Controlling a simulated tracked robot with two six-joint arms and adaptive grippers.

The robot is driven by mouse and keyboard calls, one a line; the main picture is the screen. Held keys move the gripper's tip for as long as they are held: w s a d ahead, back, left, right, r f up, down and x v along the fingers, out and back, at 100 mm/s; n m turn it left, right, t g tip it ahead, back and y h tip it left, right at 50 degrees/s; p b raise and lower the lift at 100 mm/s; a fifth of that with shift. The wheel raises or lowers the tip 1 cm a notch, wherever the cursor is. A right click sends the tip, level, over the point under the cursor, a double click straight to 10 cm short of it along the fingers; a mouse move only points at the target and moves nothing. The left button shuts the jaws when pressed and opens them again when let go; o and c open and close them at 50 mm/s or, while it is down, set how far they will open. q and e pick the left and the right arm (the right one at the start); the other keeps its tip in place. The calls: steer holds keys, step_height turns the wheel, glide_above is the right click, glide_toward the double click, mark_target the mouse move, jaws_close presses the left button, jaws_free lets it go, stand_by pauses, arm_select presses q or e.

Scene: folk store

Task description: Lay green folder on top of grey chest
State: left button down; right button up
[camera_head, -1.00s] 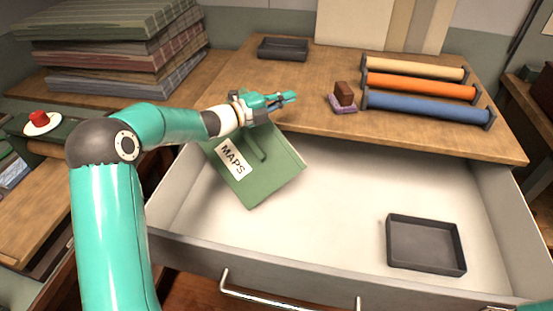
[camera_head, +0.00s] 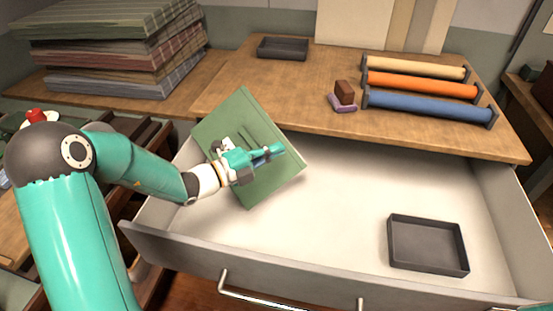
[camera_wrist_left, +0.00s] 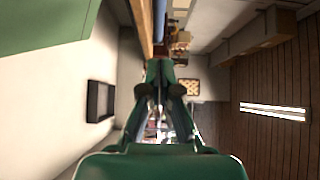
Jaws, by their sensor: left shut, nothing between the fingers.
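The green folder (camera_head: 235,110) is tilted in the open drawer, its upper part resting against the front edge of the wooden top. Its label is hidden behind my left gripper (camera_head: 273,151). That gripper is shut and empty, in front of the folder's middle; I cannot tell if it touches. The wrist view shows its fingers (camera_wrist_left: 162,66) together and a green corner of the folder (camera_wrist_left: 40,22) at top left. The chest with the wooden top (camera_head: 235,78) has a grey-fronted open drawer (camera_head: 300,285).
A dark tray (camera_head: 428,270) sits in the drawer's right side. On the top are another dark tray (camera_head: 283,58), a brown block on a purple base (camera_head: 344,93) and colored rolls (camera_head: 420,85). Folded cloths (camera_head: 110,80) are stacked at left. The top's middle is clear.

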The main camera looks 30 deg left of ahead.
arm_select(q)
steer(key=f, duration=0.3)
steer(key=shift+w+a, duration=0.15)
steer(key=shift+w, duration=0.25)
stand_by(1.3)
step_height(320, 180, up, 11)
steer(key=s+p, duration=0.1)
steer(key=p, duration=0.1)
steer(key=w+a, duration=0.2)
steer(key=w, duration=0.8)
steer(key=w+a+f, duration=0.1)
steer(key=w+a, duration=0.1)
steer(key=w, duration=0.8)
steer(key=shift+w+a+p, duration=0.3)
steer(key=shift+a+p, duration=0.05)
